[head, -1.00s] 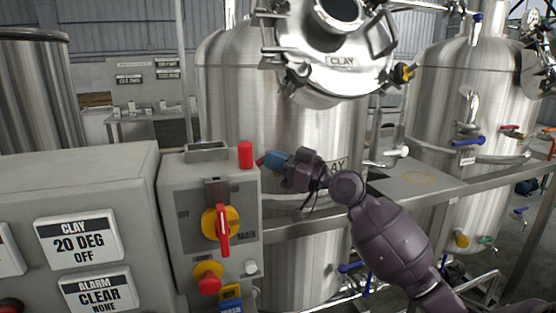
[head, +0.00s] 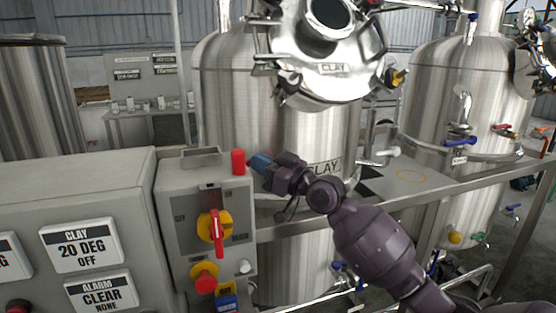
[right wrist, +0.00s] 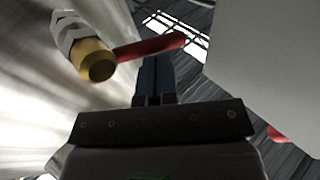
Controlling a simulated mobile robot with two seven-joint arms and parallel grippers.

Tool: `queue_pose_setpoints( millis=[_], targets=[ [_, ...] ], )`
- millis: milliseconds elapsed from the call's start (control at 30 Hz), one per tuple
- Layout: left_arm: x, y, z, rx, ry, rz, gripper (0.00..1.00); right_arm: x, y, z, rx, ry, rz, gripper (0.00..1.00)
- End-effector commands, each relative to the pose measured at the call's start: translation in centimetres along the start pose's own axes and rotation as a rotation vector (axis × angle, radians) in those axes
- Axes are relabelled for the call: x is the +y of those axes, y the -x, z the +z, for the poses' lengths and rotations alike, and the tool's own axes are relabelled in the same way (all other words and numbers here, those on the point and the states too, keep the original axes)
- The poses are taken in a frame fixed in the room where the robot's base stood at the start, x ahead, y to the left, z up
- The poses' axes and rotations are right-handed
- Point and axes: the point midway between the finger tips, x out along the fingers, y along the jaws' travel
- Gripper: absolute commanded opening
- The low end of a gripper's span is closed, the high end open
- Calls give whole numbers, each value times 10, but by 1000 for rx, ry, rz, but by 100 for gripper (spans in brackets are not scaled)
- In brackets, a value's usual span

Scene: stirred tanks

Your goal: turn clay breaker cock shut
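The clay tank (head: 225,105), marked CLAY, stands behind the grey breaker box (head: 180,205). In the right wrist view, a cock with a brass end (right wrist: 97,62) and a red lever (right wrist: 150,47) sits by the tank wall. The lever points right and crosses just at the tips of my right gripper (right wrist: 155,62). The blue fingers are together; I cannot tell any grip on the lever. In the head view, my right gripper (head: 257,162) reaches left between the box and tank, and the cock is mostly hidden. My left gripper is not in view.
A red cylinder (head: 238,162) stands on the box close to my fingertips. The box front has a red-and-yellow main switch (head: 213,228) and a red button (head: 204,280). A steel rail (head: 320,222) runs below my right arm. Another tank (head: 440,110) stands right.

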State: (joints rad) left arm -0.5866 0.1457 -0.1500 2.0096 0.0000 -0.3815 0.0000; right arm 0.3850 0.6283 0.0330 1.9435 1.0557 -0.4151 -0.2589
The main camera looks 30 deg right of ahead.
Motion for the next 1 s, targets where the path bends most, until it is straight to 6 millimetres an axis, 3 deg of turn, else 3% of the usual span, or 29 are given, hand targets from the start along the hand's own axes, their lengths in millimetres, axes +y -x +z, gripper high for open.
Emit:
queue_pose_setpoints(
  millis=[500, 1000],
  targets=[
    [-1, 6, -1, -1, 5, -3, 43, -6, -24, 5, -1, 0, -3, 0],
    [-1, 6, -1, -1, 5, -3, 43, -5, -29, 6, 0, -1, -2, 0]
  ],
)
